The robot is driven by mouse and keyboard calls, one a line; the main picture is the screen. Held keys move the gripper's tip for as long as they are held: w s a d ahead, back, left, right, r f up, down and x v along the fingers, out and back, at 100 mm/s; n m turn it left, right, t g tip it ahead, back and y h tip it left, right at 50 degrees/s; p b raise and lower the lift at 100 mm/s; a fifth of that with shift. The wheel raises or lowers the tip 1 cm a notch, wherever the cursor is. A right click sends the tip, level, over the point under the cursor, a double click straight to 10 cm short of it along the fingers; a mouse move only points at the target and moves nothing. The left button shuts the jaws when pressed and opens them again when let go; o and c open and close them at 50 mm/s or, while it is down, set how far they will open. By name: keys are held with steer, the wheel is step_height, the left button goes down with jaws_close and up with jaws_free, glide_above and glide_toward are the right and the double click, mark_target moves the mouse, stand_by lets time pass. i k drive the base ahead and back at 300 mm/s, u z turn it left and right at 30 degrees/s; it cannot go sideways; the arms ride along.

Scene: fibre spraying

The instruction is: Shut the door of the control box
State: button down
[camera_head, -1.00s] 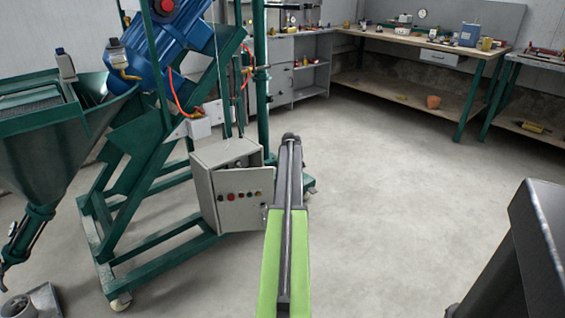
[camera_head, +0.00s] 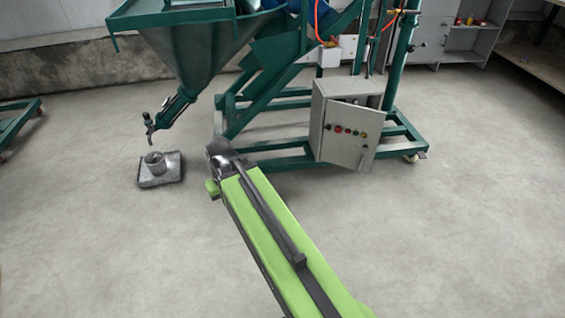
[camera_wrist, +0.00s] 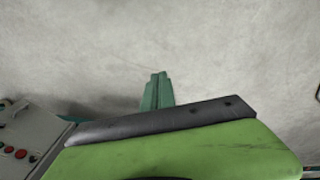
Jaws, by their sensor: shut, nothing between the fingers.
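The grey control box (camera_head: 318,112) is mounted low on the green machine frame in the head view. Its door (camera_head: 344,152), with a row of coloured buttons and a latch near its right edge, stands partly open; a dark gap shows above its top edge. The buttoned door also shows at the lower left of the wrist view (camera_wrist: 38,130). My gripper (camera_wrist: 157,76) shows in the wrist view as two green fingers shut together over bare floor, apart from the box. In the head view my arm ends left of the box, and the fingers cannot be made out.
The green frame's lower rails (camera_head: 285,160) run between my arm's end and the box. A hopper (camera_head: 205,55) hangs above left. A metal pan with a cup (camera_head: 160,172) lies on the floor at left. Floor in front and right is clear.

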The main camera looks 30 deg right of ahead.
mark_target(343, 149)
steer(key=k, duration=1.1)
steer(key=z, duration=0.6)
steer(key=i, duration=2.1)
steer(key=u, duration=0.5)
